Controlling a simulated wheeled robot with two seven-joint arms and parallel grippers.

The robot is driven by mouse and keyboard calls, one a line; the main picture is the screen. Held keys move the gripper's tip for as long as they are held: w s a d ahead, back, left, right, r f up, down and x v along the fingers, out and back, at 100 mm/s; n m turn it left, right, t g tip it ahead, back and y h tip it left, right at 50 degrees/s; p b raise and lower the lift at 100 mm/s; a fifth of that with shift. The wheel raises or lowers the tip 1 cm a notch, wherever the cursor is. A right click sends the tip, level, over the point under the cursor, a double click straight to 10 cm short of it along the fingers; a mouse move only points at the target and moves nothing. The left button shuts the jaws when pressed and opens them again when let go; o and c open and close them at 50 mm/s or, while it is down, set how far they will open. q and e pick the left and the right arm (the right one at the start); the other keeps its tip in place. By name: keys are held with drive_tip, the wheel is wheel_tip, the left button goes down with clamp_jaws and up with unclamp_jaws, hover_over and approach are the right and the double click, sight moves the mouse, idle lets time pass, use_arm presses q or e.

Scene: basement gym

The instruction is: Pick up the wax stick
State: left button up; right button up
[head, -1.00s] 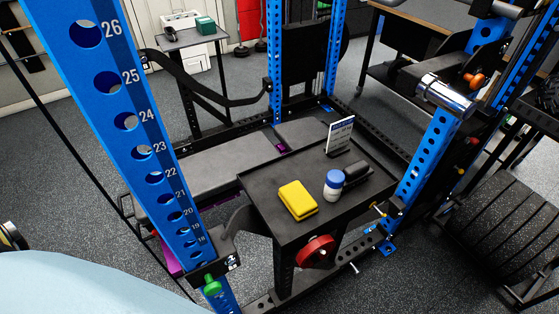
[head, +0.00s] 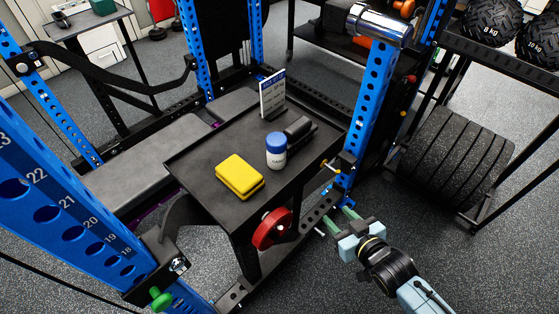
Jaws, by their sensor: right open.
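A small white cylinder with a blue lid (head: 276,150) stands upright on the black tray table (head: 200,157). Its label is too small to read, and I cannot tell for sure that it is the wax stick. A yellow block (head: 239,177) lies to its left. A dark rounded object (head: 301,130) lies against or close behind it on the right. My right gripper (head: 339,219) is open and empty, with green finger pads. In the picture it is below and right of the tray, beyond the tray's right edge. My left gripper is out of view.
A small sign (head: 272,93) stands at the tray's back edge. A grey bench (head: 140,172) lies behind. The tray's left part is bare.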

drive_tip(key=a+r+n+t+y+b, duration=0.1)
drive_tip(key=a+r+t+y+b, duration=0.2)
drive_tip(key=r, duration=0.6)
drive_tip(key=n+y, duration=0.1)
drive_tip(key=y, duration=0.2)
approach(283, 154)
drive_tip(key=shift+g, duration=0.4)
drive_tip(key=x, duration=0.6)
drive_tip(key=shift+d+r+b, duration=0.15)
drive_tip(key=shift+r+b, duration=0.1)
drive_tip(key=shift+b, duration=0.05)
drive_tip(key=shift+x, duration=0.95)
drive_tip(key=b+x, duration=0.1)
drive_tip(key=x, duration=0.3)
drive_tip(key=shift+w, duration=0.15)
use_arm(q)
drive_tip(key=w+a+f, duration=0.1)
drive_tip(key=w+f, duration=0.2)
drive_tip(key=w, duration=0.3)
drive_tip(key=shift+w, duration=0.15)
use_arm(e)
drive_tip(key=shift+r, duration=0.1)
drive_tip(key=c, duration=0.6)
